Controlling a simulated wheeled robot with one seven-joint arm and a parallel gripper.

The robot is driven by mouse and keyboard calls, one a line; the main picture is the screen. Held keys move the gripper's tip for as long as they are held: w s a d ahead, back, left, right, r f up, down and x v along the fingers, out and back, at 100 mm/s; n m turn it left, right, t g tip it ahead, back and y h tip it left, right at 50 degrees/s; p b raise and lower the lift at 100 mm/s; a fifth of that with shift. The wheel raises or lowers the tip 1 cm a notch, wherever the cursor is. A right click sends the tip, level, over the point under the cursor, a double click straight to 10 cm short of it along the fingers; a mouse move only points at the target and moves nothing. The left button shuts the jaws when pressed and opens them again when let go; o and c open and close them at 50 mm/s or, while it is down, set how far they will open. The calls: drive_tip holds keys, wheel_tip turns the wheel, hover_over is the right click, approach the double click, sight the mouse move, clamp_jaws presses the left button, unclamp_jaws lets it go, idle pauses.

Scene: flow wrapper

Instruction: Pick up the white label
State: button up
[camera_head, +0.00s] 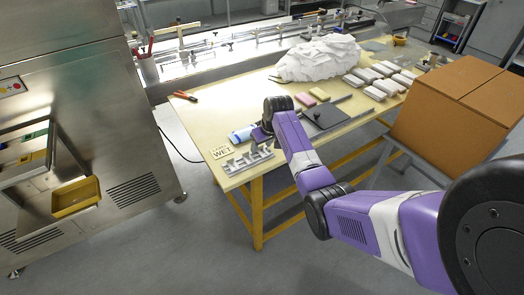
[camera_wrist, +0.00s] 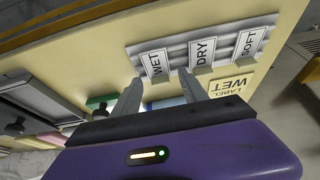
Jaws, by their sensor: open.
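Three white labels stand in a grey ridged rack (camera_wrist: 175,50) in the wrist view: WET (camera_wrist: 155,64), DRY (camera_wrist: 203,51) and SOFT (camera_wrist: 249,43). My gripper (camera_wrist: 160,77) is open and empty. Its two fingers point toward the rack, with the WET label just beyond and between the fingertips; whether they are level with it I cannot tell. In the head view the rack (camera_head: 246,160) is at the table's near left corner, and my purple arm hides part of the gripper there.
A cream LABEL WET plate (camera_wrist: 231,83) lies beside the rack; the head view shows it too (camera_head: 221,152). Brown boxes (camera_head: 455,105) stand at right.

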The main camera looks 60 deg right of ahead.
clamp_jaws()
idle(0.7)
